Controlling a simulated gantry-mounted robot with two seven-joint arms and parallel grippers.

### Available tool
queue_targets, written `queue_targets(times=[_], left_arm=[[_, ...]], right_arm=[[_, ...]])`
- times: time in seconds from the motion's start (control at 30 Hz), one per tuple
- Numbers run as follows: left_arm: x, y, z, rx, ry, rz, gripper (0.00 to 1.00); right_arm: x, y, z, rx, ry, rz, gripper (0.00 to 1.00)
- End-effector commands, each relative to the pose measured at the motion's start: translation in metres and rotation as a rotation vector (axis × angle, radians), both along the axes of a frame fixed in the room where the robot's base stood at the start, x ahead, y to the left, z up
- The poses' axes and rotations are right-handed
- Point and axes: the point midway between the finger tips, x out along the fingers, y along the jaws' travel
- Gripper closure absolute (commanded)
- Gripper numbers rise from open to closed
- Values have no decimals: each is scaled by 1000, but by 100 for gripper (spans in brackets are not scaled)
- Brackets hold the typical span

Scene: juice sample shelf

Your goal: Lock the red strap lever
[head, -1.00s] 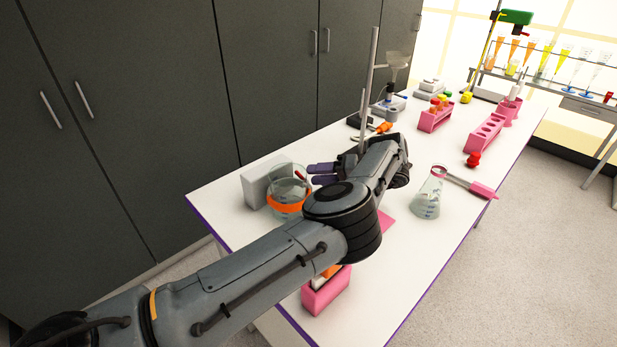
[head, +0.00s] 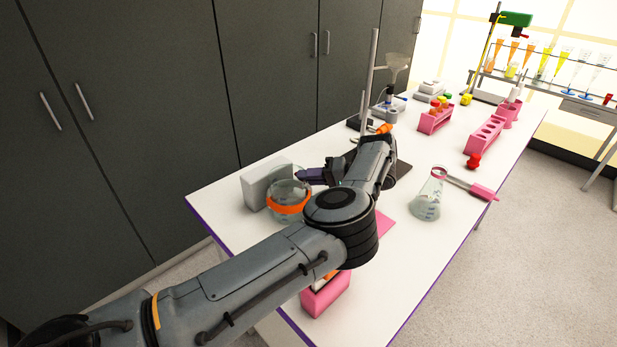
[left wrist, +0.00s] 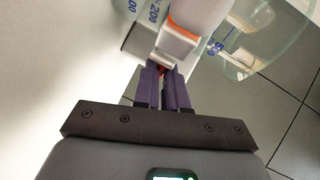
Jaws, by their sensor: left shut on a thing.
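A round glass vessel (head: 287,190) with an orange strap (head: 288,209) around it stands near the left edge of the table. In the left wrist view the glass (left wrist: 275,30) shows at the top right, with the orange strap end (left wrist: 184,29) and its pale buckle (left wrist: 174,48). My left gripper (head: 301,174) is at the upper right of the vessel. In the left wrist view its purple fingers (left wrist: 165,72) are shut on the red lever, of which only a small red bit (left wrist: 162,70) shows between the tips. The head view hides the lever. My right gripper is out of view.
A pale grey block (head: 264,184) stands right behind the vessel. A metal stand (head: 370,90) rises behind my left wrist. A conical flask (head: 427,197) stands to the right. Pink racks (head: 486,133) are farther back.

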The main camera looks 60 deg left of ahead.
Motion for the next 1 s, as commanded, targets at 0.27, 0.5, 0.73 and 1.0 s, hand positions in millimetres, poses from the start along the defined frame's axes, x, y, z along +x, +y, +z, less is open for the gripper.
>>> queue_targets(times=[0.27,0.5,0.73,1.0], left_arm=[[-1,3,-2,3,-3,57,100],[-2,2,-1,-2,-1,108,100],[-2,2,-1,-1,0,107,87],[-2,2,0,0,0,106,63]], right_arm=[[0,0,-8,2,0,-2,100],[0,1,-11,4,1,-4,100],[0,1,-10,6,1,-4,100],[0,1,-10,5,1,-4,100]])
